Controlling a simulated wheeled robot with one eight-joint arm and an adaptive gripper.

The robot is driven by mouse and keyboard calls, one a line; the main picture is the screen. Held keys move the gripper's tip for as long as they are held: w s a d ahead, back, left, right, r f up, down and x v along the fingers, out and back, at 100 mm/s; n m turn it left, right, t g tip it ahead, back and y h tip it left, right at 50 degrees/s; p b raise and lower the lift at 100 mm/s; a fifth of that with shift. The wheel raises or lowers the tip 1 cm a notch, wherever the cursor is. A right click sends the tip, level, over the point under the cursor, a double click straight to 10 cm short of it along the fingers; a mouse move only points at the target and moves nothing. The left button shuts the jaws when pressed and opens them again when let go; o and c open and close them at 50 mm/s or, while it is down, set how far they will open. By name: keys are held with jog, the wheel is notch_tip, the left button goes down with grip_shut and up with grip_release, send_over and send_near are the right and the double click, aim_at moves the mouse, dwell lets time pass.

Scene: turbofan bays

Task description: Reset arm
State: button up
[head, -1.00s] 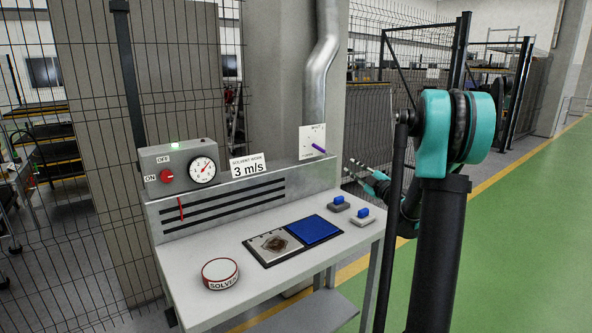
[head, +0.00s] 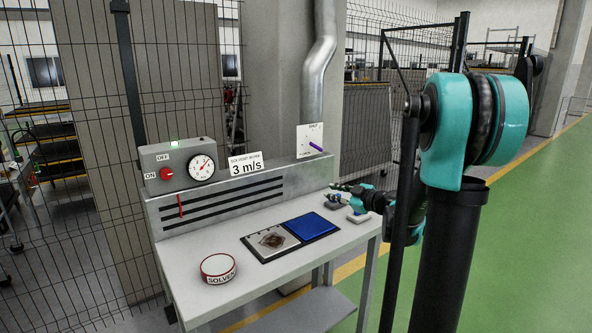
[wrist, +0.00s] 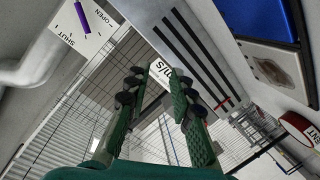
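My gripper (head: 338,188) reaches in from the right in the head view, in front of the right end of the bench's back panel. In the wrist view my gripper (wrist: 156,78) has its two green fingers apart, with nothing between them. The grey control box (head: 180,160) with a red knob (head: 167,174) and a round gauge (head: 202,167) stands at the back left of the bench. A sign reading "3 m/s" (head: 246,165) stands beside it. A purple lever (head: 316,147) sits on the white SHUT/OPEN plate; the lever also shows in the wrist view (wrist: 82,16).
On the bench (head: 215,243) are a red-and-white solvent tin (head: 218,268), a tray with a stained plate (head: 272,242), a blue pad (head: 313,226) and small blue-handled blocks (head: 358,215), partly hidden by my arm. A wire fence (head: 60,220) stands left; green floor (head: 535,230) is open right.

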jog(key=s+a+f+m+g+h, duration=0.1)
jog(key=s+f+m+g+h, duration=0.15)
jog(key=s+f, duration=0.4)
jog(key=s+a+f+m+g+h, duration=0.1)
jog(key=s+a+f+m+g, duration=0.2)
jog(key=s, duration=0.7)
jog(key=s+d+f+m+g+h, duration=0.1)
jog(key=s+d+f+m+h, duration=0.2)
jog(key=s, duration=0.5)
jog(key=s+d+f+m+g+h, duration=0.1)
jog(key=s+d+f+m+h, duration=0.2)
jog(key=s+d+f+m, duration=0.3)
jog(key=s+d+f, duration=0.1)
jog(key=s, duration=0.1)
jog(key=shift+s+f+g, duration=0.2)
jog(key=shift+s+g, duration=0.15)
jog(key=shift+h, duration=0.25)
